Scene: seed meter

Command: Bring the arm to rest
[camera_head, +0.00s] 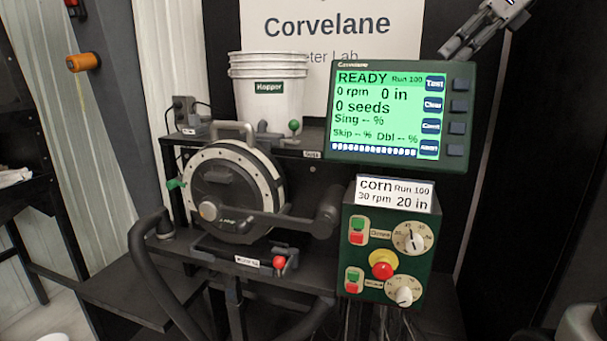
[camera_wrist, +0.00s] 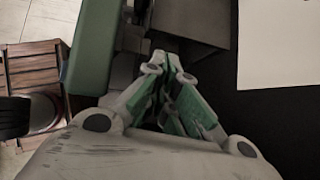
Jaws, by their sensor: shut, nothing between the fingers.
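My gripper (camera_head: 452,48) shows at the top right of the head view, beside the top right corner of the green monitor (camera_head: 347,156). It appears in front of or just above the monitor's edge; the exact gap cannot be told. In the wrist view my gripper (camera_wrist: 172,62) has its fingers together with nothing between them. A green edge, likely the monitor's casing (camera_wrist: 92,45), runs along the left of the fingers in that view. The monitor reads READY, Run 100, 0 rpm, 0 in, 0 seeds.
The seed meter (camera_head: 228,190) with its round disc stands left on a dark bench. A white hopper bucket (camera_head: 268,115) is behind it. A green control box (camera_head: 385,245) with knobs and buttons hangs below the monitor. In the wrist view, a wooden crate (camera_wrist: 32,62) stands on the floor.

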